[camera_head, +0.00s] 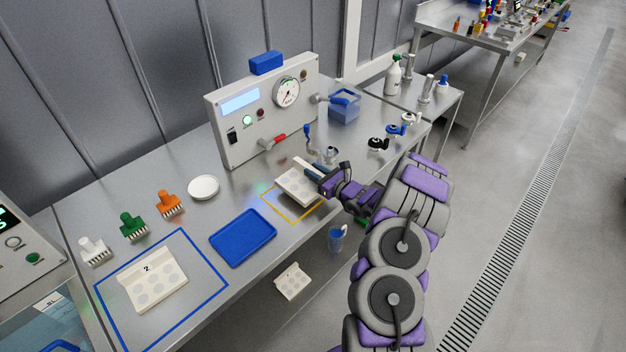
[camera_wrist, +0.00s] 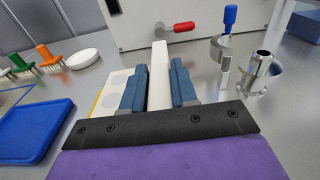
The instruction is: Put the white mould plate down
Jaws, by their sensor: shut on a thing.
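A white mould plate (camera_head: 295,186) with round cavities is at the yellow outlined area (camera_head: 272,204) of the steel bench. My gripper (camera_head: 315,171) is shut on its right side. In the wrist view the blue fingers (camera_wrist: 158,88) stand on either side of the plate's upright white strip (camera_wrist: 160,70), with the cavities to the left. I cannot tell whether the plate touches the bench. A second white mould plate (camera_head: 152,279), marked 2, lies inside the blue outline (camera_head: 219,284).
A blue tray (camera_head: 243,237) lies left of the yellow outline. A white dish (camera_head: 203,187) and orange (camera_head: 169,203), green and white brushes stand behind. A control panel (camera_head: 262,112) with a red handle (camera_head: 273,143) rises at the back. Metal fittings (camera_wrist: 262,64) stand right of my gripper.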

